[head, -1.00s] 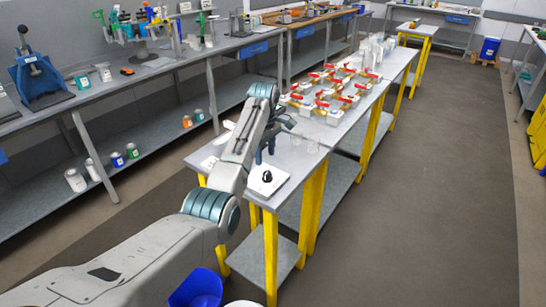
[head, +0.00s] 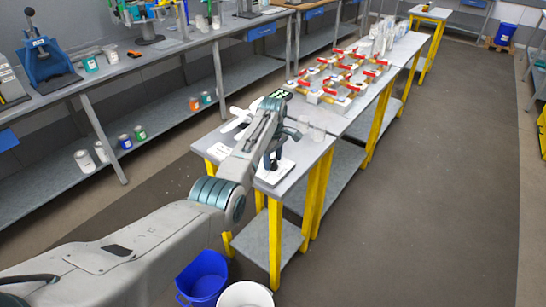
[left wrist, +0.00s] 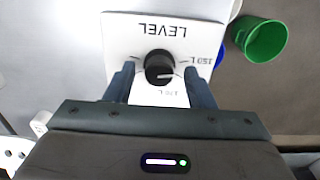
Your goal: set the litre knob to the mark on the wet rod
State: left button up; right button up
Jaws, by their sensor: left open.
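The black litre knob (left wrist: 159,66) sits on a white panel (left wrist: 120,40) marked LEVEL, which shows upside down in the left wrist view. A white line on the knob points to the lower right of that view, between a litre mark at the right and one at the bottom. My left gripper (left wrist: 160,82) is open, with one finger on each side of the knob; I cannot tell whether they touch it. In the head view my left gripper (head: 272,163) is over the panel (head: 284,173) and hides the knob. I cannot make out the wet rod or its mark.
The panel lies at the near end of a grey table (head: 312,150) with yellow legs. Red-handled valves (head: 340,75) stand farther along it. A blue bucket (head: 203,278) and a white bucket (head: 246,294) are on the floor. A green container (left wrist: 262,42) shows beside the panel.

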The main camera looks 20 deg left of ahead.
pick_arm(q)
jog(key=c, duration=1)
jog(key=shift+o, duration=0.2)
jog(key=shift+m, duration=0.4)
jog(key=m+p, duration=0.2)
jog(key=shift+r+m, duration=0.1)
jog(key=shift+m, duration=0.3)
jog(key=m+p, duration=0.1)
jog(key=m, duration=0.2)
jog(key=shift+w+m, duration=0.1)
jog(key=shift+m, duration=0.2)
jog(key=m+p, duration=0.1)
jog(key=m, duration=0.3)
jog(key=shift+m+p, duration=0.4)
jog(key=shift+m, duration=1.8)
